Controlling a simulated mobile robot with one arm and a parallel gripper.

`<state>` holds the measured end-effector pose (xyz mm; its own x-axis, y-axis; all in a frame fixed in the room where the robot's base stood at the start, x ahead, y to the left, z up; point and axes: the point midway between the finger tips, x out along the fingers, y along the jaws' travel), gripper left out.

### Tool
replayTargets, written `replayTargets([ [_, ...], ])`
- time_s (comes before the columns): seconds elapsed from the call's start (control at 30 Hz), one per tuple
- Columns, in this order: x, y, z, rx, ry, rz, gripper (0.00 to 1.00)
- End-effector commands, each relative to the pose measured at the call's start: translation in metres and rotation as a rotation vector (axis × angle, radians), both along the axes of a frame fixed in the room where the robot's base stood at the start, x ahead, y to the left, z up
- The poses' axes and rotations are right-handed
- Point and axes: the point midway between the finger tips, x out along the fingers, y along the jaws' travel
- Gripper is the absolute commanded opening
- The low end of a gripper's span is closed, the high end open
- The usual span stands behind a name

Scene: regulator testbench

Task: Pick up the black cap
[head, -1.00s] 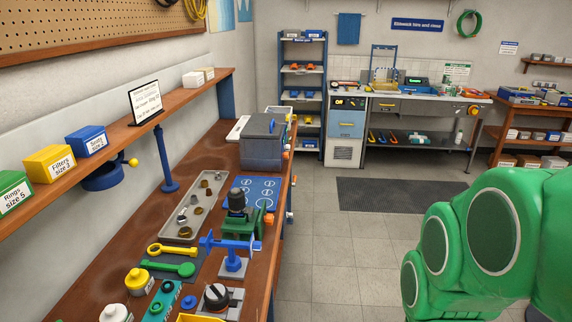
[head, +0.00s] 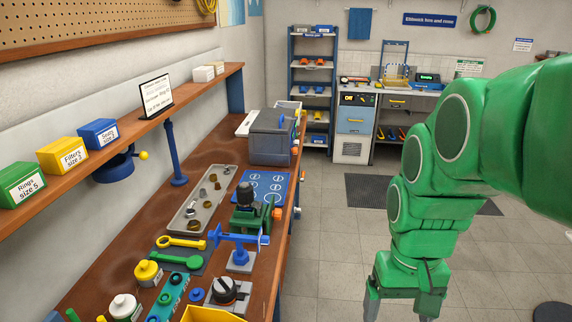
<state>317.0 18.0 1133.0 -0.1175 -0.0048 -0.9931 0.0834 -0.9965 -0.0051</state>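A black cap-like part (head: 246,194) stands upright on top of a green vise-like fixture (head: 250,217) on the workbench. Another black round knob (head: 224,289) sits on a grey block nearer the front of the bench. I cannot tell for sure which one is the black cap. My gripper (head: 402,308) hangs at the lower right, over the floor and well to the right of the bench. Its two grey fingers are apart with nothing visible between them. The fingertips are near or past the bottom edge of the picture.
The wooden workbench (head: 140,228) also carries a grey tray (head: 184,222) of small parts, a blue board (head: 276,180), a grey box (head: 268,150) and a blue stand (head: 240,258). A shelf (head: 190,98) with bins overhangs its left side.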

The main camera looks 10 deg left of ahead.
Motion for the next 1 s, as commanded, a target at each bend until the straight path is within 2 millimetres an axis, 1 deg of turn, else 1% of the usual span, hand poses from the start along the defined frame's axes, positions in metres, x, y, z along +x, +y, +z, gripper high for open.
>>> replayTargets([
  [0.03,0.015,0.004,0.004,0.001,-0.006,0.013,0.87],
  [0.17,0.049,0.014,0.014,0.004,-0.022,0.044,0.87],
  [0.2,0.06,0.017,0.017,0.005,-0.028,0.054,0.87],
  [0.57,0.151,0.054,0.035,0.012,-0.066,0.142,0.87],
  [0.7,0.185,0.072,0.039,0.017,-0.083,0.177,0.87],
  [0.77,0.199,0.08,0.04,0.018,-0.089,0.192,0.87],
  [1.0,0.254,0.116,0.043,0.026,-0.121,0.255,0.87],
])
